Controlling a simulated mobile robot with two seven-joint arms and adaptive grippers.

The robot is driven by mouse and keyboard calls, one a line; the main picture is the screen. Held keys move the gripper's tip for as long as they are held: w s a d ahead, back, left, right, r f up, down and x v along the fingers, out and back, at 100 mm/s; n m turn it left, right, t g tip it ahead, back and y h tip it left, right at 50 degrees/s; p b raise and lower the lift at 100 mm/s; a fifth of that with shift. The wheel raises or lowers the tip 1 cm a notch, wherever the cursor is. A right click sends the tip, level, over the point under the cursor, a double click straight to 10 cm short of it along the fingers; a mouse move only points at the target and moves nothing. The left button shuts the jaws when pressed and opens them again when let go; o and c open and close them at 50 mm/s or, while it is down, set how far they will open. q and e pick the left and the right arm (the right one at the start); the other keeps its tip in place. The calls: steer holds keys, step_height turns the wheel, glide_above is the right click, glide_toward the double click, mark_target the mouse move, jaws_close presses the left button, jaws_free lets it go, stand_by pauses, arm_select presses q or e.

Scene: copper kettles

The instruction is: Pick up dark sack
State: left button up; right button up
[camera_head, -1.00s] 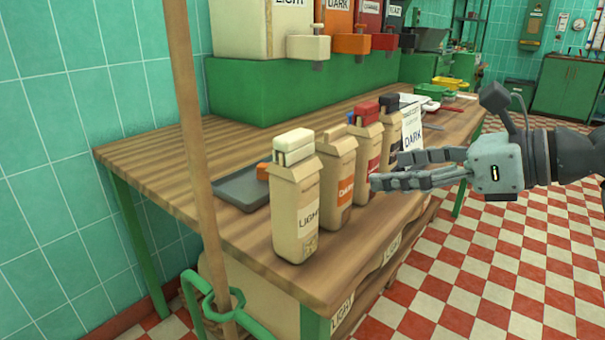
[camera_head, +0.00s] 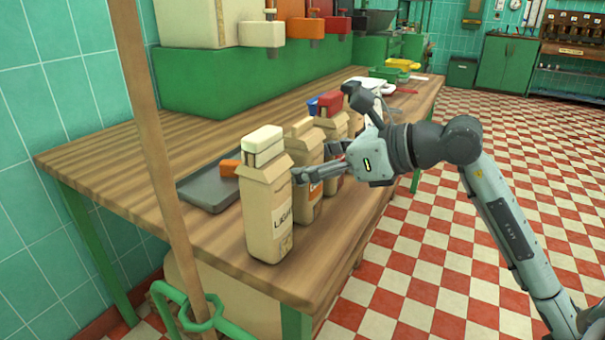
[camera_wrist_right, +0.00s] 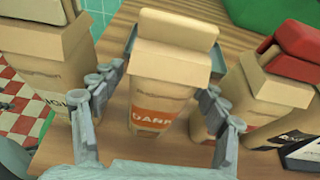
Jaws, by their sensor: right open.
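The dark sack (camera_head: 308,186) is a tan paper bag with an orange label and a tan folded top. It stands upright, second in a row on the wooden table (camera_head: 110,160). In the right wrist view the dark sack (camera_wrist_right: 163,92) is in the middle, its label facing me. My right gripper (camera_head: 318,170) is open at the sack's upper part. In the right wrist view its fingers (camera_wrist_right: 168,85) lie on either side of the sack; contact is unclear. The gripper partly hides the sack in the head view. My left gripper is not in view.
The light sack (camera_head: 267,215) stands close in front of the dark sack. A sack with a red clip (camera_head: 331,103) stands close behind it. A grey tray (camera_head: 205,190) with an orange item lies to the left. A wooden pole (camera_head: 155,150) rises in the foreground.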

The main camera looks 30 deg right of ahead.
mark_target(303, 121)
steer(key=c, duration=1.5)
steer(key=shift+o, duration=0.2)
steer(key=shift+r, duration=0.1)
steer(key=shift+r, duration=0.35)
step_height(303, 121, up, 9)
steer(key=shift+f+p, duration=0.2)
steer(key=shift+p, duration=0.35)
steer(key=shift+r, duration=0.3)
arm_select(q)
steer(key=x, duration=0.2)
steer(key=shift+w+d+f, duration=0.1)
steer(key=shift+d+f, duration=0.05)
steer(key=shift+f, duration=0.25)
